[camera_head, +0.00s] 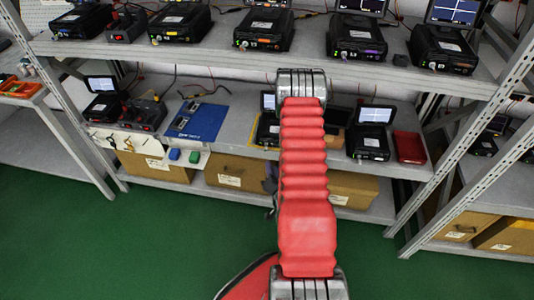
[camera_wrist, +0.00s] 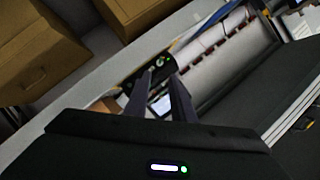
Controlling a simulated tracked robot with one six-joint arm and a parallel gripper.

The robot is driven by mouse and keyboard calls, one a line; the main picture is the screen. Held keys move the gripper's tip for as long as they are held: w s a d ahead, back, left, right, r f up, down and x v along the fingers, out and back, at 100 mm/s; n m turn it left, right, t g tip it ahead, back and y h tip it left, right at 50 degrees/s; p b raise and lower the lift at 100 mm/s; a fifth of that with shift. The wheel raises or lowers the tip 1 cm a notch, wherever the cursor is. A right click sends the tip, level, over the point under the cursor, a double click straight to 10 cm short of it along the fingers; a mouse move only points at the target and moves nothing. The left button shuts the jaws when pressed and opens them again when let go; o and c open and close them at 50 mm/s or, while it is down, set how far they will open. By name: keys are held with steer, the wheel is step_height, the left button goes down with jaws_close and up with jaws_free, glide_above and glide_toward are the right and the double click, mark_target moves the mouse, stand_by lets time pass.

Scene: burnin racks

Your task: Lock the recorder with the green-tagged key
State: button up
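Several black recorders with small screens stand on the shelves in the head view. One recorder (camera_head: 268,131) on the lower shelf is partly hidden behind my red arm. In the wrist view, a black panel with a small green spot (camera_wrist: 163,62) lies just beyond my fingertips. It looks like a recorder's front. My gripper (camera_wrist: 161,76) has its two dark fingers apart, with no clear object held between them. A green tag-like piece (camera_head: 195,157) shows at the lower shelf's front edge, beside a blue one (camera_head: 175,155). I cannot make out a key on either.
A blue mat (camera_head: 213,121) lies left of my arm on the lower shelf. A red box-like item (camera_head: 409,147) lies to the right, beside another recorder (camera_head: 368,146). Cardboard boxes (camera_head: 236,171) fill the space below. The green floor (camera_head: 150,240) in front is clear.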

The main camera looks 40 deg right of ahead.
steer(key=x, duration=1.2)
steer(key=shift+c, duration=0.6)
jaws_close()
